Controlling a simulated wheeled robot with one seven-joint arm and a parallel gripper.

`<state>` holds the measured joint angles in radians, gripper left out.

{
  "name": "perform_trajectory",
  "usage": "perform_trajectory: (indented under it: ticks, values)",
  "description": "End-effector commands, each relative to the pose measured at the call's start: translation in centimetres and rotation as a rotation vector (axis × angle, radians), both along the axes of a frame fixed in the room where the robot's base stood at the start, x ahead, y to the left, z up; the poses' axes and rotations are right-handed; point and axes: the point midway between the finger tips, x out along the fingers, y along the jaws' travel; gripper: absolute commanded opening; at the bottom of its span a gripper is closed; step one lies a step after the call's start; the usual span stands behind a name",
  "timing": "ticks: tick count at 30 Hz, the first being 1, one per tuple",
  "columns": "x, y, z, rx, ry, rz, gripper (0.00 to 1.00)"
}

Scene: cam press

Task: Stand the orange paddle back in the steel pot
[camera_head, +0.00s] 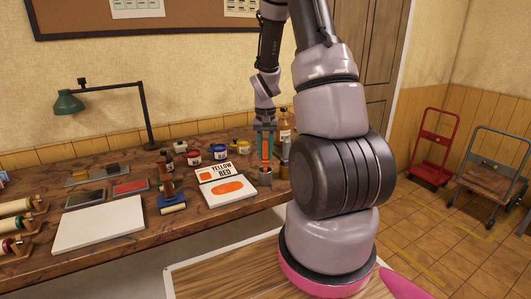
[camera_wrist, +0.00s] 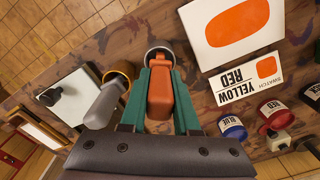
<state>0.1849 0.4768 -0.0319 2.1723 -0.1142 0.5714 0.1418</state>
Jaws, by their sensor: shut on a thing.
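The orange paddle (camera_head: 266,150) is held between the teal fingers of my gripper (camera_head: 265,156), pointing down. In the wrist view the orange paddle (camera_wrist: 162,97) lies between both fingers of my gripper (camera_wrist: 161,88), which are shut on it. The small steel pot (camera_head: 265,179) stands on the bench directly below the fingers. In the wrist view the pot's rim (camera_wrist: 149,51) shows just past the fingertips, and the paddle's lower end lines up with its mouth. How deep the paddle reaches into the pot is hidden.
The lamp (camera_head: 68,103) is farther left.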

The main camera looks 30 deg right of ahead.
Motion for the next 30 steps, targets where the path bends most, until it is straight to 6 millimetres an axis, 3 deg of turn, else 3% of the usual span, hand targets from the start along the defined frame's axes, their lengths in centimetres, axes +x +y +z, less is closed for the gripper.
perform_trajectory:
  ticks: [26,27,30]
  values:
    - [0.0,0.0,-1.09,0.0,0.0,0.0,0.0]
    - [0.0,0.0,-1.09,0.0,0.0,0.0,0.33]
    - [0.0,0.0,-1.08,0.0,0.0,0.0,0.65]
